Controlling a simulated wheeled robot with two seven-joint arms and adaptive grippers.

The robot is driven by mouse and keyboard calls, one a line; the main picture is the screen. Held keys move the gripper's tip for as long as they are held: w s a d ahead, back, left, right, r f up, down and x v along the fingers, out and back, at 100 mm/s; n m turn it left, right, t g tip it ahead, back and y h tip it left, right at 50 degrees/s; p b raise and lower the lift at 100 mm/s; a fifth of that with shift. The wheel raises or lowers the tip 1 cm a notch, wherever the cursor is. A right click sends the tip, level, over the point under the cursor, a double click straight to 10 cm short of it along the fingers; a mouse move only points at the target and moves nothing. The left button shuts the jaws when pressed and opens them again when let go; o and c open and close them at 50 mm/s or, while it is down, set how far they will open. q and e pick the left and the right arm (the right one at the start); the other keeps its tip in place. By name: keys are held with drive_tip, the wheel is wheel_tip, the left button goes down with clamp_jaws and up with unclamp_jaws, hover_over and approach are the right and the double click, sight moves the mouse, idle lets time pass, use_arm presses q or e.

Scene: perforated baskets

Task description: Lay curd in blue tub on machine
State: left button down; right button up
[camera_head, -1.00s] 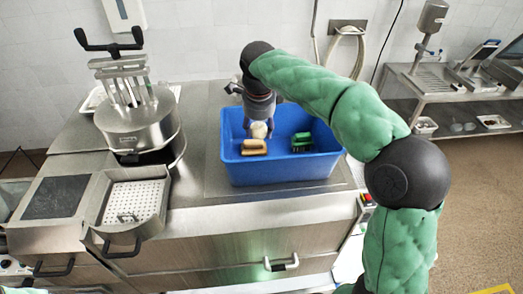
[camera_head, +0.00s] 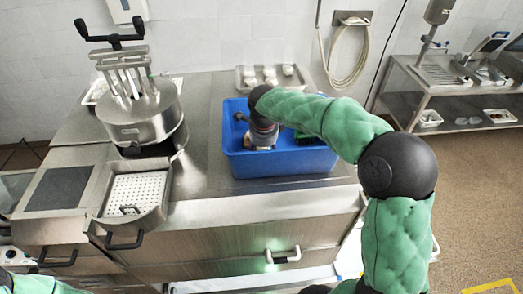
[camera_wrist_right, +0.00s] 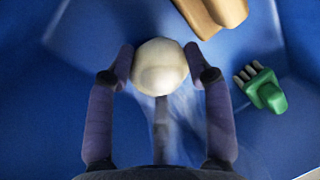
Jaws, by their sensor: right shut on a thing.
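The blue tub (camera_head: 285,163) stands on the steel machine top (camera_head: 205,150). My right gripper (camera_head: 262,142) reaches down into its left part. In the right wrist view the gripper (camera_wrist_right: 162,68) is shut on a round, cream-white curd (camera_wrist_right: 160,72), one finger on each side. The blue tub floor (camera_wrist_right: 60,120) lies below it; whether the curd touches the floor cannot be told. The curd is hidden by the gripper in the head view. My left gripper is out of view; only a bit of green arm shows at bottom left.
In the tub are a wooden-backed brush (camera_wrist_right: 212,12) and a green brush (camera_wrist_right: 266,92), to the right of the curd. A tray (camera_head: 250,80) with white pieces stands behind the tub. A steel press pot (camera_head: 140,120) and perforated tray (camera_head: 135,195) are at left.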

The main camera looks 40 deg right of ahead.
drive_tip(key=shift+w+f, duration=0.2)
drive_tip(key=shift+f, duration=0.25)
drive_tip(key=shift+w+d+f, duration=0.15)
drive_tip(key=shift+f, duration=0.2)
drive_tip(key=o, duration=1.2)
drive_tip(key=shift+r, duration=0.4)
drive_tip(key=b+v, duration=0.1)
drive_tip(key=v, duration=1)
drive_tip(key=shift+s+r, duration=0.3)
drive_tip(key=shift+r, duration=0.05)
